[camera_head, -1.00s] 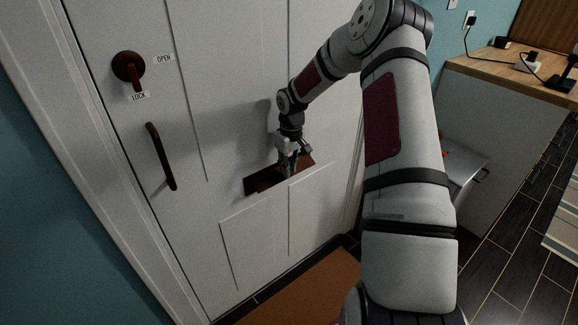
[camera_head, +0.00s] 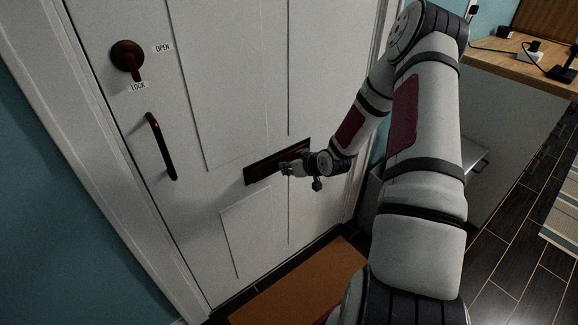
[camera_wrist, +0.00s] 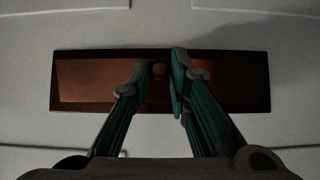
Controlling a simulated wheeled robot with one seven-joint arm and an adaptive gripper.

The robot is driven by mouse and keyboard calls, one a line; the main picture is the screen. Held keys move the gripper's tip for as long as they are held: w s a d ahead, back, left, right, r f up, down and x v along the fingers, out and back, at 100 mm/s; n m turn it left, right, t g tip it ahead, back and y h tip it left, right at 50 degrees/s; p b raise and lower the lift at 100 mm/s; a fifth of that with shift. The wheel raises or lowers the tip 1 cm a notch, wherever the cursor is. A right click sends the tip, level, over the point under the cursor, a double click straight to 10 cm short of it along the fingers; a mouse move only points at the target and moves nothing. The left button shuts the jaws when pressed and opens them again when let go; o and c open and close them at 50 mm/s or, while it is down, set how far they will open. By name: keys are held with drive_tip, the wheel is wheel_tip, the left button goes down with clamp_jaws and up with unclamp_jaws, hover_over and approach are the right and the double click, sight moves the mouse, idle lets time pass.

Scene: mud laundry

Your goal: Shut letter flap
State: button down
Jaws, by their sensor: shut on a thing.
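The letter flap (camera_head: 262,171) is a dark brown plate set across the white door. It looks flat or nearly flat against the door; a small remaining tilt cannot be told. My gripper (camera_head: 285,168) is in front of the flap's middle, reaching in from the right. In the wrist view the flap (camera_wrist: 90,82) spans the picture as a brown panel in a dark frame. The fingers hide part of the flap.
A dark door handle (camera_head: 160,146) and a round lock knob (camera_head: 127,56) with OPEN and LOCK labels are on the door's left. An orange-brown mat (camera_head: 290,283) lies below. A wooden counter (camera_head: 510,65) stands at the right.

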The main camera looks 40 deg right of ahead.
drive_tip(key=shift+w+a+f+t+b, duration=0.15)
drive_tip(key=shift+f+t+b, duration=0.3)
drive_tip(key=shift+t+b, duration=0.25)
drive_tip(key=shift+w+f+t+b, duration=0.15)
drive_tip(key=shift+f+t+b, duration=0.3)
drive_tip(key=shift+t, duration=0.35)
drive_tip(key=shift+w, duration=0.1)
drive_tip(key=c, duration=1.5)
unclamp_jaws()
drive_tip(key=shift+r, duration=0.1)
drive_tip(key=v, duration=1.2)
